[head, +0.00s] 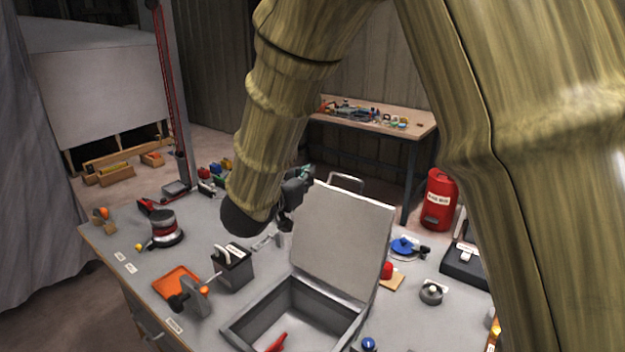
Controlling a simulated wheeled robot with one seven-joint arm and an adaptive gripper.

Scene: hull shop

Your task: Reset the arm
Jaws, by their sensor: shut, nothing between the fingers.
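My arm, with a bamboo-like surface, reaches in from the upper right and bends down over the grey workbench (206,262). My gripper (303,180) is at its end, small and dark, partly hidden behind the last arm link. It is shut with nothing in it, in the air behind the open lid (340,240) of a grey box (250,327) or just beside that lid's left edge; I cannot tell how far apart they are.
The box holds a red item (276,343). An orange tray (178,283), a dark caddy (233,270) and a sander (166,230) stand left. A blue disc (403,246) lies right. A red can (438,200) and a second table (415,126) stand behind.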

